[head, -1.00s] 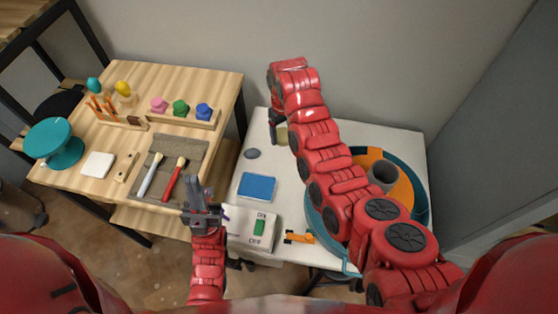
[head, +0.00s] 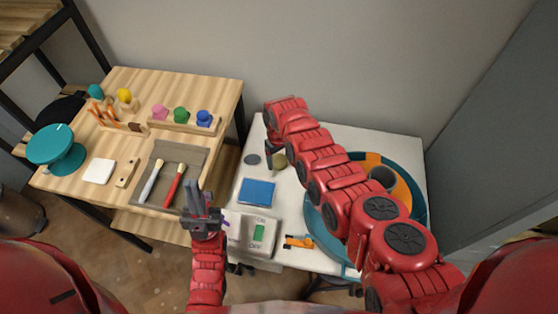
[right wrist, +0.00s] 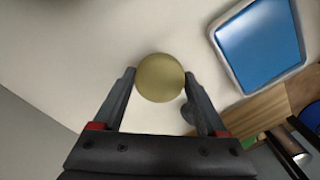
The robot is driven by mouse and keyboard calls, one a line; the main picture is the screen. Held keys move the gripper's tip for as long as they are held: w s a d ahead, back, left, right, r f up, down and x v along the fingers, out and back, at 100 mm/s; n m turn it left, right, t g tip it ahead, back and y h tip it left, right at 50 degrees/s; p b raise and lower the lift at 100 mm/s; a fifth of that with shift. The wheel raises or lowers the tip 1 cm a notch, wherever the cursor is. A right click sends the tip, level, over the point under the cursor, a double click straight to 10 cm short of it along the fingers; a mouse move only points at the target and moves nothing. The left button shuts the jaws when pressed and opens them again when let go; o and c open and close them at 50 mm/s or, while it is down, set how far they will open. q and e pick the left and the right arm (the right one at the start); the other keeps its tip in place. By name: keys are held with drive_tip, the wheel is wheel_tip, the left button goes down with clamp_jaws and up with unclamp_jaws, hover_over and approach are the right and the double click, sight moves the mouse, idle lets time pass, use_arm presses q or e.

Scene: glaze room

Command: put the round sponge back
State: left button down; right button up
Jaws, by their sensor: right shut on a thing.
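The round sponge (right wrist: 160,78) is a dull yellow-olive disc between the fingertips of my right gripper (right wrist: 160,82) in the right wrist view. The right gripper is shut on it. In the head view the sponge (head: 280,161) shows beside the gripper's dark fingers, over the back left of the white table (head: 330,140). I cannot tell whether it touches the tabletop. A dark grey disc (head: 252,159) lies on the table just left of it, partly hidden behind a finger in the wrist view. My left gripper (head: 202,198) is in front of the wooden bench, holding nothing visible; its finger gap is unclear.
A blue-topped tray (head: 257,192), a scale (head: 253,234) and an orange tool (head: 298,242) lie on the white table. A teal round basin (head: 414,182) stands at right, partly behind my right arm. The wooden bench (head: 95,203) at left holds brushes, coloured knobs and a teal turntable (head: 56,147).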

sight(279, 160)
drive_tip(key=shift+f, duration=0.45)
drive_tip(key=shift+f, duration=0.1)
drive_tip(key=o, duration=1.1)
drive_tip(key=shift+r, duration=0.65)
wheel_tip(279, 160, up, 11)
drive_tip(key=shift+b, duration=0.4)
drive_tip(key=shift+s+f, duration=0.1)
